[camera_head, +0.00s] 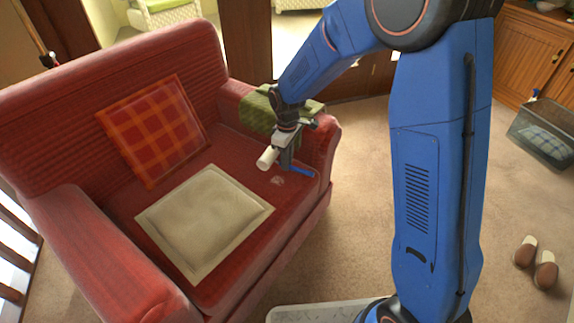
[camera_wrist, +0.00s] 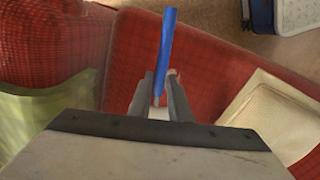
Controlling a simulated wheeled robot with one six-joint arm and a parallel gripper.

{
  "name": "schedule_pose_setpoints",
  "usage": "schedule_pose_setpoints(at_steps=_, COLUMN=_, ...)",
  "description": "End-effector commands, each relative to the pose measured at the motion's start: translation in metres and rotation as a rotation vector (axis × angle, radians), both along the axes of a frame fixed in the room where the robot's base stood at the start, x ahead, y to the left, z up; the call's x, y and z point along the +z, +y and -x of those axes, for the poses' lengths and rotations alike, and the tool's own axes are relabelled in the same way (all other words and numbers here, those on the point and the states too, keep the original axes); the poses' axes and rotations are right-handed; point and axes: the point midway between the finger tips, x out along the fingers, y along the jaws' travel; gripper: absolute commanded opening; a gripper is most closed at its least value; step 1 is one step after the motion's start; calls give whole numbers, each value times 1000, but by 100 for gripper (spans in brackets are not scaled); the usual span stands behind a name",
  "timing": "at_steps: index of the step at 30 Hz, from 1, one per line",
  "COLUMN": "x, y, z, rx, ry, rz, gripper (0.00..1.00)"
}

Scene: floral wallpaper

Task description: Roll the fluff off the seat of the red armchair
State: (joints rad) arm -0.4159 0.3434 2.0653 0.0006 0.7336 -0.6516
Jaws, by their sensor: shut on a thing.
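The red armchair (camera_head: 95,192) fills the left of the head view; its seat (camera_wrist: 215,75) shows in the wrist view. A small pale tuft of fluff (camera_head: 278,181) lies on the seat near the front edge, by the right armrest. My gripper (camera_head: 286,161) is above this part of the seat, shut on a lint roller with a blue handle (camera_head: 302,171) and a white roller head (camera_head: 267,157). In the wrist view the blue handle (camera_wrist: 167,45) sticks out beyond the fingers, and the head is mostly hidden. I cannot tell whether the roller touches the seat.
A cream cushion (camera_head: 205,215) lies on the seat, left of my gripper. A plaid cushion (camera_head: 152,128) leans on the backrest. A green cloth (camera_head: 257,112) hangs over the right armrest, close to my wrist. Slippers (camera_head: 545,270) and a bin (camera_head: 545,133) stand at the right.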

Motion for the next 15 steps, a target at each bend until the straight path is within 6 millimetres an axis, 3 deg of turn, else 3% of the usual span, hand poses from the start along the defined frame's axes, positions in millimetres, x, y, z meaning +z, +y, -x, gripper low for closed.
schedule_pose_setpoints(at_steps=6, x=13, y=0, z=0, rx=0, ry=-2, rz=-1, gripper=0)
schedule_pose_setpoints(at_steps=15, x=14, y=0, z=0, rx=0, ry=-1, rz=0, gripper=0)
